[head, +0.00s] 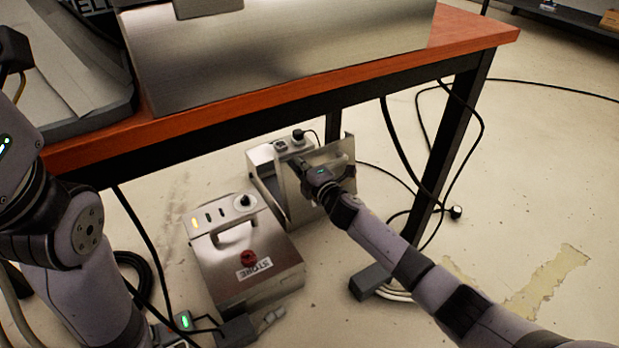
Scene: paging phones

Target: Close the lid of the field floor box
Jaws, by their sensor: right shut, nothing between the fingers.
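A metal floor box (265,154) stands under the table with its lid (338,157) standing open on its right side. Its name label does not show, so I cannot read whether it is the field box. My right gripper (297,166) is shut and empty, reaching in from the lower right. It is at the lid and overlaps it in the picture; I cannot tell whether they touch. The arm and gripper hide part of the lid. My left arm shows at the left edge, but its fingers are not in view.
A second metal floor box (243,255), marked STORE, stands in front with its top closed. The orange-topped table (470,38) overhangs both boxes, with a dark leg (455,140) to the right. Cables (385,180) run over the floor. Open floor lies to the right.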

